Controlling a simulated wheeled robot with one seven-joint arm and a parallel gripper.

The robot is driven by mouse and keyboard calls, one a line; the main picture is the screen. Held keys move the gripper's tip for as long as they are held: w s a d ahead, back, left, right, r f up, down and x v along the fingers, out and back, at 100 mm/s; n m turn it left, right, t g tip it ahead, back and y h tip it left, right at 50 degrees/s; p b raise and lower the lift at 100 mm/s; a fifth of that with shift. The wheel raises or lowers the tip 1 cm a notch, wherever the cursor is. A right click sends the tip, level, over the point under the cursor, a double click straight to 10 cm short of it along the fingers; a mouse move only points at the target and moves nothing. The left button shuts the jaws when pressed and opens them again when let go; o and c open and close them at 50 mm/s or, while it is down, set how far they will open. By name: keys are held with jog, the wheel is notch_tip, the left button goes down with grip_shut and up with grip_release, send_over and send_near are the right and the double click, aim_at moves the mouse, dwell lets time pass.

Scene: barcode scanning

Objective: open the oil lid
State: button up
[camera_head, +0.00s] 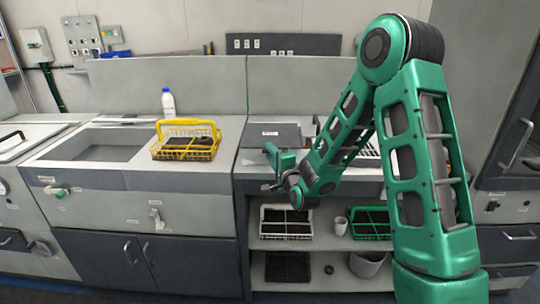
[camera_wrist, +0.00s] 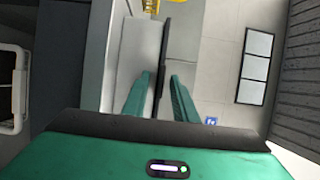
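A yellow wire basket (camera_head: 186,142) with dark contents stands on the left counter, by a white bottle (camera_head: 168,103) and a sink basin (camera_head: 98,145). Below my gripper, a shelf holds a white basket (camera_head: 285,224), a green basket (camera_head: 370,222) and a white cup (camera_head: 340,226).

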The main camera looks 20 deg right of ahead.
grip_shut()
jog(key=shift+s+d+f, duration=0.1)
jog(key=shift+s+f, duration=0.05)
jog(key=shift+f, duration=0.1)
dwell(1.0)
